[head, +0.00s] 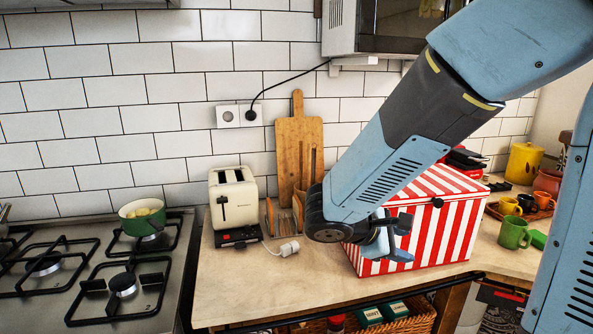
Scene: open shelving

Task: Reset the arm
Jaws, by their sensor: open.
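My blue and grey arm reaches in from the upper right of the head view. My gripper (402,240) hangs in front of a red-and-white striped box (447,232) on the wooden counter. The jaws are open and I see nothing between them. The gripper and forearm hide part of the box's front and lid. I cannot tell whether the gripper touches the box.
A cream toaster (233,200) and a wooden cutting board (299,150) stand left of the gripper. A stove (100,270) with a green pot (142,220) is far left. A microwave (385,28) hangs above. Mugs (514,232) stand right. The counter's front left (260,290) is clear.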

